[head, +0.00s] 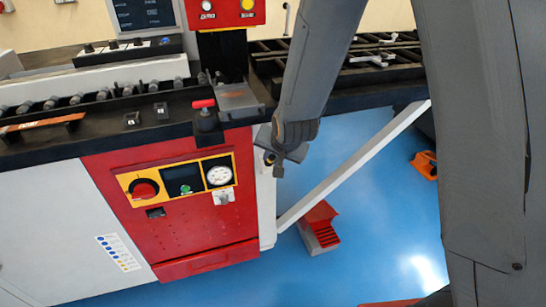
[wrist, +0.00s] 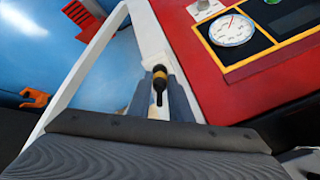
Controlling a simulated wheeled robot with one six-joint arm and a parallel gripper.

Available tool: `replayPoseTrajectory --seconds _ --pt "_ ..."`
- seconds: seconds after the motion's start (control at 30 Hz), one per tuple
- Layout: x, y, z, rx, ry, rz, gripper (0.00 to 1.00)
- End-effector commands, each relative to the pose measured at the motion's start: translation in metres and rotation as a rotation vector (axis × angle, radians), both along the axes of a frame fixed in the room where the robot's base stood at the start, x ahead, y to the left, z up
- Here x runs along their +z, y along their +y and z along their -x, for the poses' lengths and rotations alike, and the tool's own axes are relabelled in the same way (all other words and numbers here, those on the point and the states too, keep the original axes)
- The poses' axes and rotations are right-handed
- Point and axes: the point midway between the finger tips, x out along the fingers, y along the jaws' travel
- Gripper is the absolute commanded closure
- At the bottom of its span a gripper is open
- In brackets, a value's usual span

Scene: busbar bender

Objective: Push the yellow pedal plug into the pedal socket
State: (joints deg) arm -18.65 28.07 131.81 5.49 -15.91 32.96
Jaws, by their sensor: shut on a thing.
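My gripper (head: 280,158) is beside the machine's right side, at the edge of the red front panel. In the wrist view my gripper (wrist: 160,100) is shut on the pedal plug (wrist: 159,82), a short dark body with a yellow band. The plug points away from me toward the pale side post of the machine (wrist: 147,35). In the head view the plug is mostly hidden by my fingers. I cannot make out the pedal socket in either view, and I cannot tell whether the plug touches anything.
The red control panel (head: 175,215) with a gauge (head: 219,175) is close on the left. A white diagonal brace (head: 355,165) runs down to the right of my gripper. A red foot pedal (head: 319,228) and an orange object (head: 425,165) are on the blue floor.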

Motion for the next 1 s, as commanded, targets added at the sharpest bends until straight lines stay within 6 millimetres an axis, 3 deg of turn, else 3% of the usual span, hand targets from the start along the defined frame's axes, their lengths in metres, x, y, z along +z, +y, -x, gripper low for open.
replayPoseTrajectory --seconds 1.0 --pt "-0.011 0.002 -0.007 0.0 0.0 0.0 1.0"
